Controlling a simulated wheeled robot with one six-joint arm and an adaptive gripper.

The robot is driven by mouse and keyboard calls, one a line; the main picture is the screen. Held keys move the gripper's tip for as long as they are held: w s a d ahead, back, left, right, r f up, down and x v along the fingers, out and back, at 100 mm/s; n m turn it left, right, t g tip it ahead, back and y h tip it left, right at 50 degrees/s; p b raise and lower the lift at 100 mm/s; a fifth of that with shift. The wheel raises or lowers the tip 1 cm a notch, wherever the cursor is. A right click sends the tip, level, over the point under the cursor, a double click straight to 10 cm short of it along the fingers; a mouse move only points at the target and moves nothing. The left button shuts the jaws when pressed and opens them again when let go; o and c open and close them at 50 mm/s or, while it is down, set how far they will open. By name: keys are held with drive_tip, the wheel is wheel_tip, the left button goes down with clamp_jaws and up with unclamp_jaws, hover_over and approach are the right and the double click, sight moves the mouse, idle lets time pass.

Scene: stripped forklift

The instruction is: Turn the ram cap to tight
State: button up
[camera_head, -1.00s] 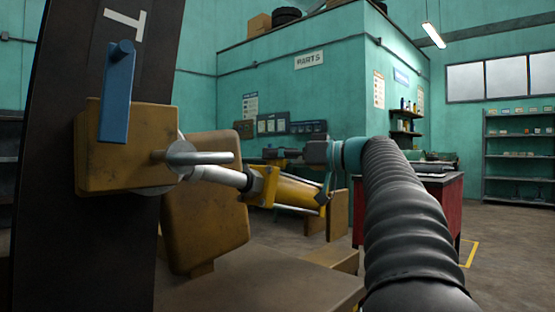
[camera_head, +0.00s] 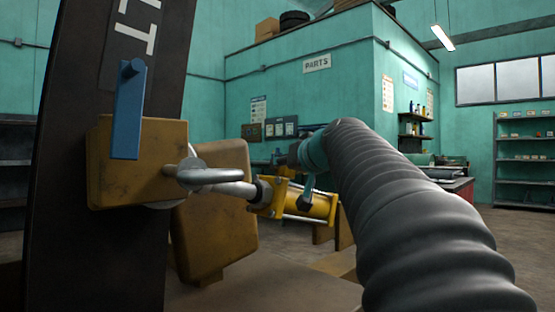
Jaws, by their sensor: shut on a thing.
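The ram (camera_head: 318,206) is a yellow cylinder with bright side rods, tilted beside the mast. The ram cap (camera_head: 279,196) looks to be the yellow head at its left end, by a dark collar. A bright rod (camera_head: 235,188) runs left from it to an ochre block. My arm comes in from the lower right with a black ribbed sleeve and a teal joint. My gripper (camera_head: 306,198) hangs below that joint against the ram and is shut on it at the cap end; the fingertips are small and partly hidden.
The dark mast (camera_head: 62,200) stands at left with the ochre block (camera_head: 135,185) and a blue lever (camera_head: 128,110) on it. A second ochre block (camera_head: 215,220) is behind the rod. A red cabinet (camera_head: 461,188) and shelves (camera_head: 524,160) stand at the right.

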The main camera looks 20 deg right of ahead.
drive_tip(key=shift+a+r+m+g+h+p, duration=0.15)
drive_tip(key=shift+m+g+h+p, duration=0.35)
drive_tip(key=shift+m+h+p, duration=0.9)
drive_tip(key=shift+m+g+h+p, duration=0.3)
drive_tip(key=shift+g+h+p, duration=0.2)
drive_tip(key=shift+h+p, duration=0.65)
drive_tip(key=shift+w+f+m+g+h, duration=0.1)
drive_tip(key=shift+f+m+g+h, duration=0.15)
drive_tip(key=shift+m+g+h, duration=0.7)
drive_tip(key=shift+h+b, duration=0.4)
drive_tip(key=shift+b, duration=0.05)
drive_tip(key=shift+m+g+h+b, duration=0.5)
drive_tip(key=shift+m+g+h, duration=0.1)
drive_tip(key=shift+m+g, duration=0.05)
drive_tip(key=o, duration=1.2)
drive_tip(key=shift+c, duration=0.2)
drive_tip(key=v, duration=1.2)
